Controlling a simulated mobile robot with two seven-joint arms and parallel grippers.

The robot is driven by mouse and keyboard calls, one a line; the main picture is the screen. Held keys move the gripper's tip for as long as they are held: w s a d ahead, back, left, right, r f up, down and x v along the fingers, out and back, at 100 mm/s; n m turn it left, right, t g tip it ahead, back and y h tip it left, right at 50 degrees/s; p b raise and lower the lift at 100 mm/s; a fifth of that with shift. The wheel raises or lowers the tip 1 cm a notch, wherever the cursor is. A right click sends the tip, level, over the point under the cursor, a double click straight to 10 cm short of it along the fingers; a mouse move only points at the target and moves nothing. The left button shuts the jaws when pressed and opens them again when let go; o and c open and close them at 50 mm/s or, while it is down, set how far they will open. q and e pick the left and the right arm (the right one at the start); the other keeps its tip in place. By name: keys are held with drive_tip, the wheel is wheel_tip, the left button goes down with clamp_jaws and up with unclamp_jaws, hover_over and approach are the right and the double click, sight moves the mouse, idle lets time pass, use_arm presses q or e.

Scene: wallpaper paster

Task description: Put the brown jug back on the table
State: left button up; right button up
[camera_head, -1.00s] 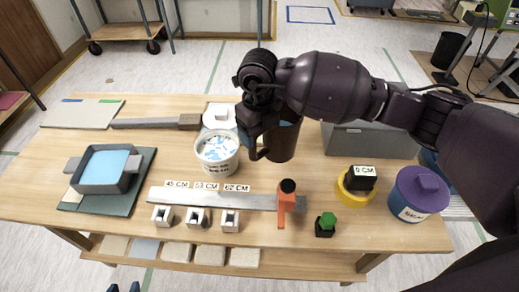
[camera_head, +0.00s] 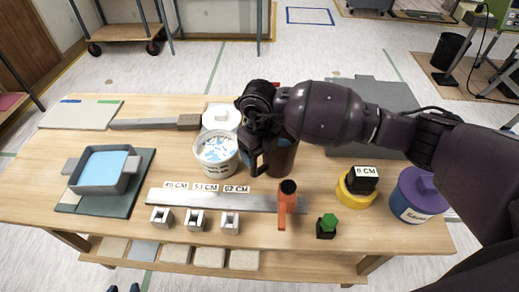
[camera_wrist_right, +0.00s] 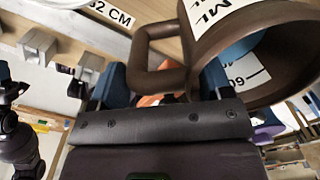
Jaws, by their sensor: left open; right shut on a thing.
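The brown jug (camera_head: 283,160) is in the middle of the head view, just right of the white bucket (camera_head: 216,152). It looks roughly upright, and my right arm hides its upper part. My right gripper (camera_head: 253,150) is shut on the jug's handle. In the right wrist view the handle lies between the fingers, and the jug (camera_wrist_right: 265,40) fills the upper right with its white measuring labels. I cannot tell whether the jug's base touches the wooden table (camera_head: 120,215). My left gripper (camera_head: 124,288) shows only its dark fingertips at the bottom edge, apart and empty.
A steel ruler (camera_head: 215,201) and an orange-handled tool (camera_head: 286,205) lie in front of the jug. Bare tabletop lies between jug and ruler.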

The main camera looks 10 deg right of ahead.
drive_tip(key=o, duration=1.5)
drive_tip(key=shift+o, duration=0.2)
drive_tip(key=shift+r, duration=0.5)
wheel_tip(320, 180, up, 10)
drive_tip(key=shift+a+f+p, duration=0.1)
drive_tip(key=shift+p, duration=0.45)
drive_tip(key=shift+s+r, duration=0.1)
drive_tip(key=shift+r, duration=0.55)
